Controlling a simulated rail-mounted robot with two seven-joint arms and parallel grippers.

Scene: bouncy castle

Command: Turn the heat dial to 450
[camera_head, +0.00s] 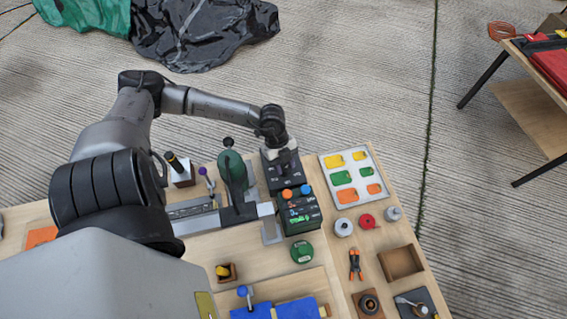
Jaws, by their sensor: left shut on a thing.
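A black control box (291,182) with small white markings stands near the back edge of the wooden table. My left arm reaches over from the left, and my left gripper (285,160) points down at the top of this box. It is shut on the heat dial, which is mostly hidden by the fingers. The dial's setting is too small to read. In front of the box is a dark unit (301,221) with an orange knob, a blue knob and a lit display. My right gripper is not in view.
A green press-like tool (233,170) stands just left of the box. A white board with coloured tags (352,176) lies to its right. Tape rolls, orange-handled pliers (355,264) and a wooden tray (400,263) fill the right side.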

